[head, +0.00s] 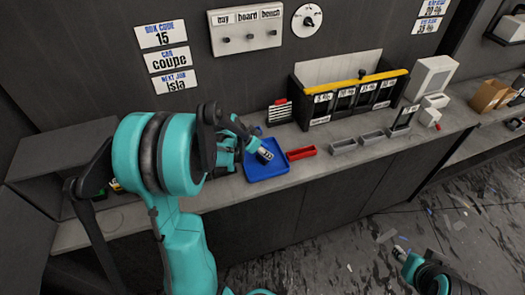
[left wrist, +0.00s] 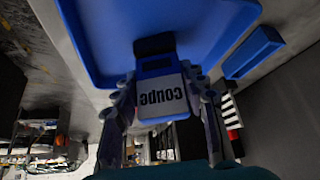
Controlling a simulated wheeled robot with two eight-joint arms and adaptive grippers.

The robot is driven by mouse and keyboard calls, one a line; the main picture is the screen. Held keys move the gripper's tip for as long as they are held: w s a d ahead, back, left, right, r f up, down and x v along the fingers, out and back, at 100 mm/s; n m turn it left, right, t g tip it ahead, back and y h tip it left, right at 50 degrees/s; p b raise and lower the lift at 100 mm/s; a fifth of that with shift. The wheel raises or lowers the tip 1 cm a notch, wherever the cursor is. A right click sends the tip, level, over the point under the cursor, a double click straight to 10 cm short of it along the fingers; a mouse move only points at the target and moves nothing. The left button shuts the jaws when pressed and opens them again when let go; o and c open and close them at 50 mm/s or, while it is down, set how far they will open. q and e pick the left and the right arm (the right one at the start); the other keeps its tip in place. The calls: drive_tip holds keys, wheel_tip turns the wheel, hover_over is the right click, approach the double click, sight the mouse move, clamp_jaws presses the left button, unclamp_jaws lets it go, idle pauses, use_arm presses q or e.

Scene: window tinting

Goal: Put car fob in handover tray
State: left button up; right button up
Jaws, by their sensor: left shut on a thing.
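The car fob (left wrist: 162,98) has a blue body and a white label reading "coupe"; it also shows small in the head view (head: 265,153). My left gripper (left wrist: 166,108) is shut on it, with one finger on each side. The blue handover tray (head: 267,170) lies on the counter, and the fob is over it in the head view. The tray also fills the top of the left wrist view (left wrist: 215,25). I cannot tell whether the fob touches the tray. My right gripper (head: 403,256) is at the lower right, over the floor, its opening unclear.
A red tray (head: 300,154) sits right of the blue tray, then grey trays (head: 343,146). A black slotted rack with a yellow edge (head: 345,98) stands behind them. A small striped rack (head: 279,113) is behind the blue tray. The counter's front strip is clear.

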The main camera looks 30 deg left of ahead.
use_arm(q)
drive_tip(key=o, duration=1.2)
drive_tip(key=shift+f, duration=0.15)
drive_tip(key=shift+r, duration=0.25)
drive_tip(key=p+v, duration=0.4)
drive_tip(key=v, duration=0.8)
drive_tip(key=s+d+r+n, duration=0.1)
drive_tip(key=s+d, duration=0.3)
drive_tip(key=d, duration=0.1)
drive_tip(key=s+d+r+n+y, duration=0.1)
drive_tip(key=s+d, duration=0.3)
drive_tip(key=d, duration=0.2)
drive_tip(key=s+d+r+n+t+y, duration=0.1)
drive_tip(key=s+d+r, duration=0.1)
drive_tip(key=s+d, duration=0.3)
drive_tip(key=shift+d+n, duration=0.3)
drive_tip(key=shift+d, duration=0.4)
drive_tip(key=shift+f, duration=0.1)
